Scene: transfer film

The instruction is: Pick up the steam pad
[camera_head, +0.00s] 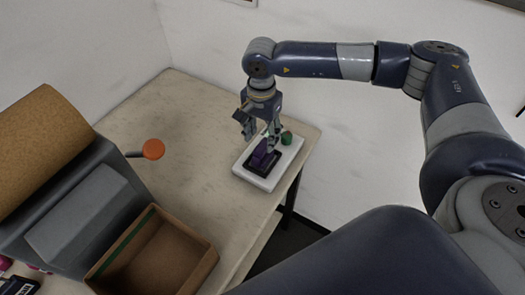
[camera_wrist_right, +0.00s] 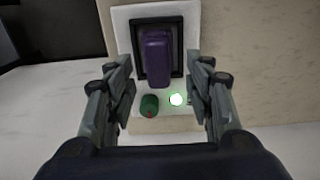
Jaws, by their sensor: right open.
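A purple block with a raised grip, which seems to be the steam pad (camera_head: 262,156), sits on a dark square plate on a white base (camera_head: 254,179) near the table's right edge. It also shows in the right wrist view (camera_wrist_right: 157,58), upright in the picture, ahead of the fingers. My right gripper (camera_head: 259,139) is above the white base, close over the purple block, and partly covers it. In the right wrist view its fingers (camera_wrist_right: 158,112) are spread apart with nothing between them touching. My left gripper is not in view.
A green knob (camera_head: 287,138) and a lit round light (camera_wrist_right: 176,99) are on the white base. A grey machine with a cork-brown roll (camera_head: 42,142) and an orange-ended lever (camera_head: 153,149) stands at the left. An open brown box (camera_head: 205,268) is in front. The table's middle is clear.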

